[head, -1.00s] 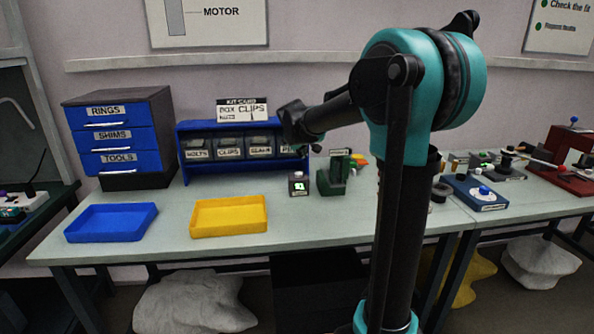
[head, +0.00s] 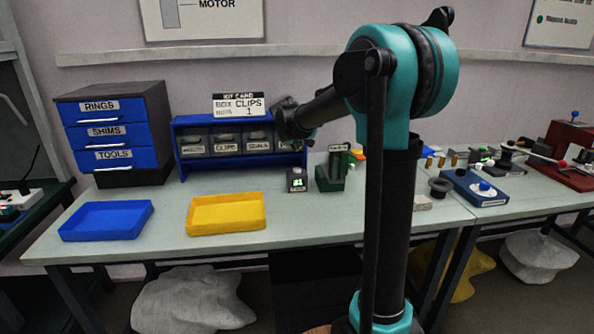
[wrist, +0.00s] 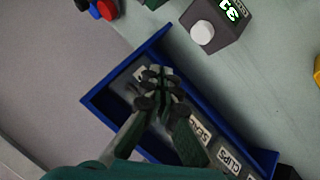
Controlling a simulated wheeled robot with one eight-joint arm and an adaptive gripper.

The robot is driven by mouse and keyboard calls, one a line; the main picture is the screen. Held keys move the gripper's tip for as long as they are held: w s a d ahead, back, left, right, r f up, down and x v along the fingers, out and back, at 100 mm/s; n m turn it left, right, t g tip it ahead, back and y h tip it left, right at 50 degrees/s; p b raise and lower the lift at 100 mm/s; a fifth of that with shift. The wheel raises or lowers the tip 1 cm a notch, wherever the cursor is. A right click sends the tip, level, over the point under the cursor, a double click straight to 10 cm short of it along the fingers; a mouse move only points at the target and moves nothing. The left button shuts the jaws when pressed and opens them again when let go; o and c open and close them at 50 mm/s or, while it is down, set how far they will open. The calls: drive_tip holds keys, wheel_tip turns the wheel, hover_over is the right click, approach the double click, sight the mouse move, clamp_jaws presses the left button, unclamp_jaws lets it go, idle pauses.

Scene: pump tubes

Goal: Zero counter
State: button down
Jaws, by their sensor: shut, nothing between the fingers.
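The counter (head: 297,180) is a small dark box with a lit green display, standing on the table in front of the blue bin rack's right end. In the wrist view the counter (wrist: 222,18) is at the top, with a round white button (wrist: 202,33) on its face. Its digits look like 31, though they are small. My gripper (wrist: 158,85) is shut and empty. In the wrist view it shows over the end of the bin rack (wrist: 180,50), apart from the counter. In the head view its tips are mostly hidden behind my wrist.
A green fixture (head: 331,176) stands close to the right of the counter. A yellow tray (head: 226,229) and a blue tray (head: 107,236) lie to the left. A drawer cabinet (head: 152,110) stands behind the blue tray. The table in front of the counter is clear.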

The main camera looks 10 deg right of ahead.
sight(297, 170)
drive_tip(key=shift+f, duration=3.05)
drive_tip(key=shift+f, duration=0.2)
drive_tip(key=shift+f, duration=0.2)
drive_tip(key=shift+f, duration=0.65)
drive_tip(key=shift+r, duration=1.05)
drive_tip(key=shift+r, duration=2.55)
